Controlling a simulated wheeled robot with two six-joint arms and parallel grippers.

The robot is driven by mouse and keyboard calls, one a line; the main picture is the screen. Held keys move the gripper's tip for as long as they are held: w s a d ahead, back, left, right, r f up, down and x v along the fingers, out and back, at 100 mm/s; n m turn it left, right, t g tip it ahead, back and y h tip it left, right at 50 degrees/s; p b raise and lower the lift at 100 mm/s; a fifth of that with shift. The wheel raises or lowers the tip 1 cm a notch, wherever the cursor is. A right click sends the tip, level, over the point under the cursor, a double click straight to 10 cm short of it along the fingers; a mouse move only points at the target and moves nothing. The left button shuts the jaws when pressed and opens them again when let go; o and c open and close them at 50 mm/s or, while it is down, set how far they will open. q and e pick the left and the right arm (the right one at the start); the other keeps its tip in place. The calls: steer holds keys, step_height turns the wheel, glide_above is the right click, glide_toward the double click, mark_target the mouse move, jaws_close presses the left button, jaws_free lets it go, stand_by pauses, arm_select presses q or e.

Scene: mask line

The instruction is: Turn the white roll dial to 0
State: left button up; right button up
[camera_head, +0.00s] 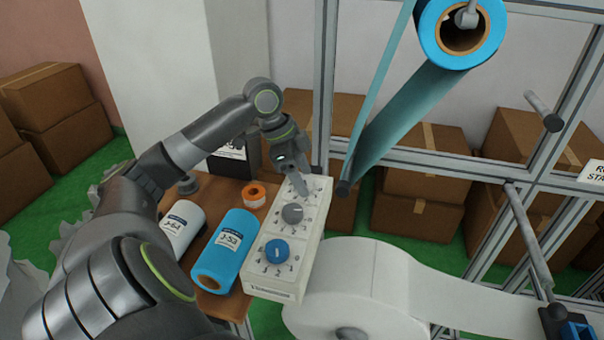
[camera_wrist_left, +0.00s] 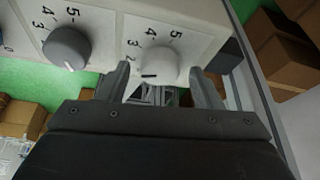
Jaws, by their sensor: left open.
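A white control box (camera_head: 275,293) bears a blue dial (camera_head: 277,251), a grey dial (camera_head: 292,213) and a white dial in a row. In the head view my left gripper (camera_head: 301,188) is over the far end and hides most of the white dial. In the left wrist view the white dial (camera_wrist_left: 155,66) lies between the open fingers of my left gripper (camera_wrist_left: 157,78), with no clear contact. Its dark mark is on the lower side; 2, 3, 4 and 5 show around it, and the lower numbers are hidden. The grey dial (camera_wrist_left: 67,48) is left of it. My right gripper is out of view.
A white roll (camera_head: 190,215), a blue roll (camera_head: 226,250) and an orange tape roll (camera_head: 255,195) are on the brown table (camera_head: 227,190) left of the box. A large white roll (camera_head: 365,285) stands close on the right. Metal frame bars (camera_head: 325,100) rise behind.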

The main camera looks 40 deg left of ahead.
arm_select(q)
steer(key=c, duration=1)
steer(key=shift+r+n+p, duration=0.15)
steer(key=shift+n+p, duration=0.25)
steer(key=shift+p, duration=0.4)
steer(key=n+y+p, duration=0.1)
steer(key=n+p, duration=0.3)
steer(key=p, duration=0.2)
steer(key=n+t+y+p, duration=0.1)
steer(key=n+y+p, duration=0.1)
steer(key=n+p, duration=0.2)
steer(key=n+y+p, duration=0.1)
steer(key=n+p, duration=0.3)
steer(key=p, duration=0.4)
steer(key=shift+s+d+r+n+y, duration=0.1)
steer(key=shift+d+r+n+y, duration=0.05)
steer(key=shift+d+n+y, duration=0.2)
steer(key=shift+f+n+y+p, duration=0.3)
steer(key=shift+n+y+p, duration=0.25)
steer(key=shift+n+p, duration=0.85)
steer(key=o, duration=1)
